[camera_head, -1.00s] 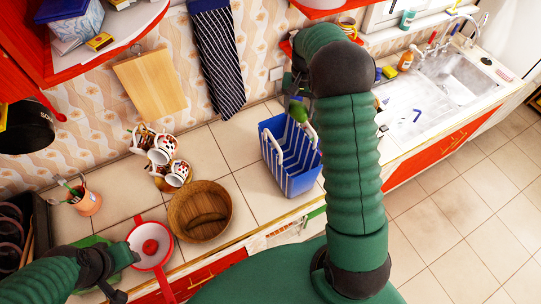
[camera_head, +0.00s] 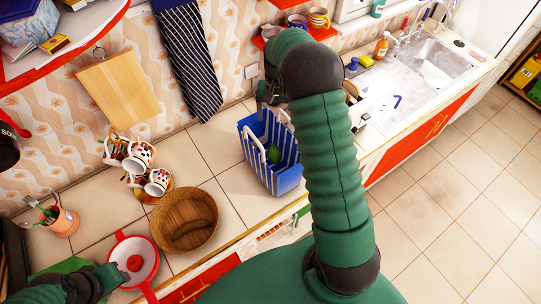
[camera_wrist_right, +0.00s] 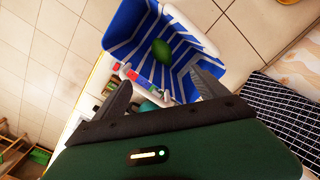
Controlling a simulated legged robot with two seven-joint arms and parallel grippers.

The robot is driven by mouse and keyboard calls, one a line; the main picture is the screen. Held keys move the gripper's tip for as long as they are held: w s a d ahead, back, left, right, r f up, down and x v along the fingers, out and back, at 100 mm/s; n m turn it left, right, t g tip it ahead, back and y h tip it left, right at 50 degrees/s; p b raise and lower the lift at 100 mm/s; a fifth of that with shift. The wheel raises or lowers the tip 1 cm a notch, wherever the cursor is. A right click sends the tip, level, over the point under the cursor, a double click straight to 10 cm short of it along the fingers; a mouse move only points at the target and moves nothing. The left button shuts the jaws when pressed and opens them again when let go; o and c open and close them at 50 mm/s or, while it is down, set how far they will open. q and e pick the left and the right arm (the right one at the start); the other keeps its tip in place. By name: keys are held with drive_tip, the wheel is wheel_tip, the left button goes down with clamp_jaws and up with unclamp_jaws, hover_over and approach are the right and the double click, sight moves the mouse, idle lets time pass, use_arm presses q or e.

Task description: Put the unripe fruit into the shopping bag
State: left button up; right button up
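The shopping bag (camera_head: 282,182) is a blue-and-white striped open carrier with white handles, standing on the tiled counter. A green fruit (camera_head: 273,154) lies inside it; the wrist view shows the fruit (camera_wrist_right: 161,52) against the bag's striped inner surface (camera_wrist_right: 126,30). My right gripper (camera_head: 269,97) is above the bag, apart from the fruit. In the wrist view its fingers (camera_wrist_right: 162,92) are spread wide with nothing between them. My left gripper (camera_head: 116,278) is at the lower left beside a red-rimmed pan; its finger opening is unclear.
A wooden bowl (camera_head: 184,238) stands left of the bag, with a dark curved shape inside that I cannot identify. Mugs on a rack (camera_head: 139,158), a red-rimmed white pan (camera_head: 146,262) and a utensil cup (camera_head: 63,222) stand further left. The sink (camera_head: 435,62) is at right.

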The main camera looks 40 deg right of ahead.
drive_tip(key=shift+d, duration=0.15)
wheel_tip(320, 180, up, 17)
drive_tip(key=b, duration=0.4)
drive_tip(key=shift+w+f, duration=0.15)
drive_tip(key=shift+d, duration=0.1)
